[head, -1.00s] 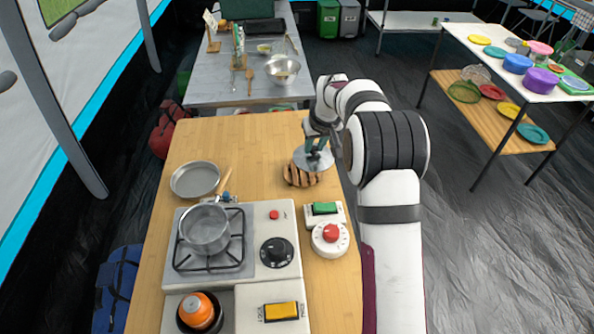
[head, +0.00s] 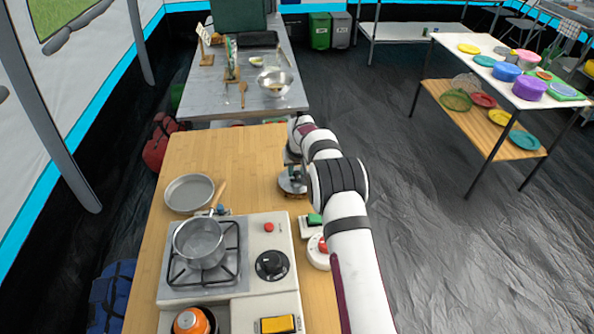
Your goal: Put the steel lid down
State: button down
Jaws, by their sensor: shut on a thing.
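The steel lid (head: 290,185) is a small shiny disc near the right edge of the wooden counter (head: 225,150). My gripper (head: 294,172) is above it and shut on its knob; the fingers are small and partly hidden by my arm. The lid is at or just above a brown striped trivet, which it now mostly covers. I cannot tell whether they touch. The steel saucepan (head: 200,243) stands uncovered on the camping stove (head: 245,270), to the left of the lid.
A shallow steel pan (head: 189,193) lies on the counter's left. A red-knobbed white timer (head: 319,250) and a green-topped box (head: 312,224) sit near the right edge, close to my arm. An orange object (head: 192,322) is at the front. The counter's far middle is clear.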

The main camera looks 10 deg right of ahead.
jog(key=shift+f, duration=0.15)
jog(key=c, duration=0.7)
grip_release()
jog(key=shift+r, duration=0.25)
jog(key=v, duration=1.2)
jog(key=s+r+m+g, duration=0.1)
jog(key=s+r, duration=0.2)
jog(key=s, duration=0.3)
jog(key=s+r+m, duration=0.1)
jog(key=s+r, duration=0.3)
jog(key=s, duration=0.3)
jog(key=s+m+g, duration=0.1)
jog(key=s, duration=0.9)
jog(key=s+a+m+g+y, duration=0.1)
jog(key=s, duration=1)
jog(key=s+a+f+m+g, duration=0.1)
jog(key=s, duration=1)
jog(key=shift+s+a+f+m+g+y, duration=0.1)
jog(key=shift+s+a+m+g+y, duration=0.2)
jog(key=shift+y, duration=0.1)
